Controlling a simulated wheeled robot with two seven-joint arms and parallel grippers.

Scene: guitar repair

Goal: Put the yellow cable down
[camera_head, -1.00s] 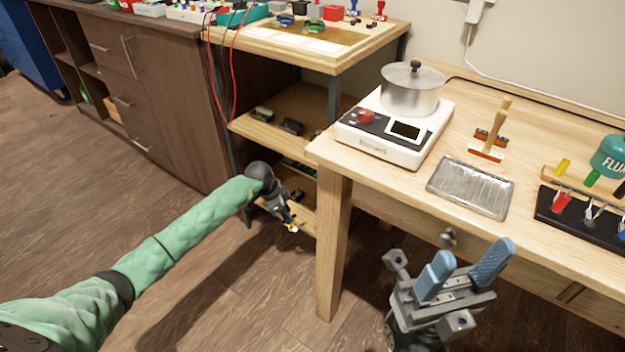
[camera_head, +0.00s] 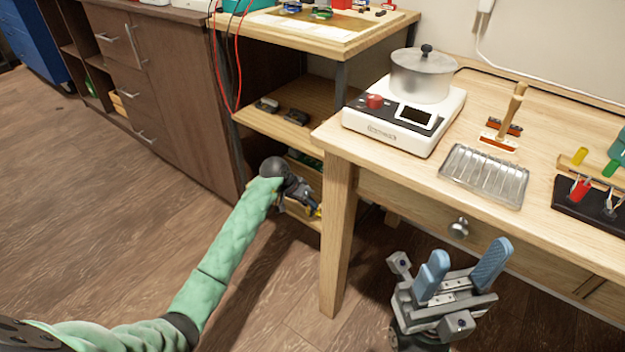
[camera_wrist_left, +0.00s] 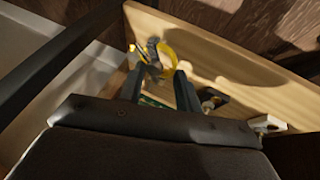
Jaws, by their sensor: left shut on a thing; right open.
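The yellow cable (camera_wrist_left: 168,58) is a small loop at the fingertips of my left gripper (camera_wrist_left: 158,72) in the left wrist view. The gripper is shut on it. In the head view, my left gripper (camera_head: 310,203) reaches to the lower shelf of the rack beside the workbench. Only a speck of yellow shows at its tips there. Whether the cable touches the shelf is hard to tell. My right gripper (camera_head: 458,275) is open and empty in front of the workbench, its blue fingers apart.
The lower shelf has a wooden edge (camera_wrist_left: 240,92) and holds small dark items. The workbench leg (camera_head: 337,240) stands just right of my left gripper. A middle shelf (camera_head: 262,122) lies above it. The workbench carries a hotplate (camera_head: 400,125) with a pot, and a metal tray (camera_head: 484,175).

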